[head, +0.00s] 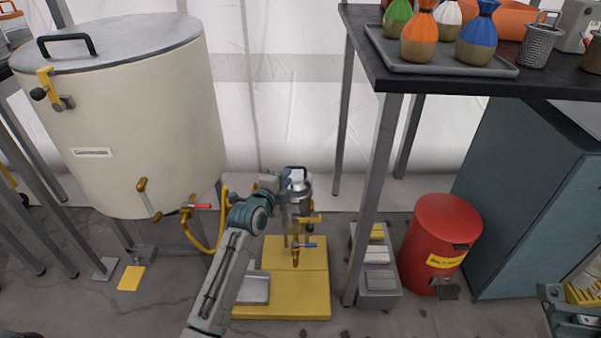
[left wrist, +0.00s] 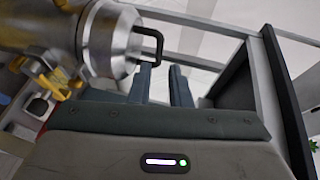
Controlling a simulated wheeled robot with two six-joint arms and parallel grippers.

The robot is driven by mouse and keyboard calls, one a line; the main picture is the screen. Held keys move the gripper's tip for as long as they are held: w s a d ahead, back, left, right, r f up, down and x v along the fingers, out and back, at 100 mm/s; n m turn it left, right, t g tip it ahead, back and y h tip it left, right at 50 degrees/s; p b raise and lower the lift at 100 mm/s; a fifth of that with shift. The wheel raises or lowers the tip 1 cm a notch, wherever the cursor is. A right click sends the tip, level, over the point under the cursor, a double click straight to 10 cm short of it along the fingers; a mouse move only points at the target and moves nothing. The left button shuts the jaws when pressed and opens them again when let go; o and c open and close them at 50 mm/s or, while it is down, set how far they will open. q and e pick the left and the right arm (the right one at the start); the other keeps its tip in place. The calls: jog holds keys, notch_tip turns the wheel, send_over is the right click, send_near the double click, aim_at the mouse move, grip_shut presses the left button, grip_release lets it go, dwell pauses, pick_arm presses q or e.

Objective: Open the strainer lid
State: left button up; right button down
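The strainer (head: 306,205) is a small upright metal cylinder on the yellow stand, with yellow and blue-handled fittings below it. Its metal lid (left wrist: 117,40) has a black loop handle (left wrist: 152,47), seen close in the left wrist view. The lid looks shut. My left gripper (left wrist: 162,84) is open and empty, its two grey fingers apart, beside the lid with the fingertips near the handle; I cannot tell whether they touch. In the head view, my left arm partly hides the strainer. A grey-teal part at the bottom right edge may be my right gripper (head: 572,318); its fingers are unclear.
A large cream tank (head: 150,125) with a grey lid stands left, joined to a yellow hose (head: 205,240). The yellow stand (head: 300,290) is on the floor.

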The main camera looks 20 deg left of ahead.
aim_at(295, 168)
pick_arm(q)
jog(key=b+x, duration=0.2)
jog(key=x, duration=0.5)
jog(key=shift+w+f, duration=0.1)
jog(key=shift+w, duration=0.2)
grip_shut()
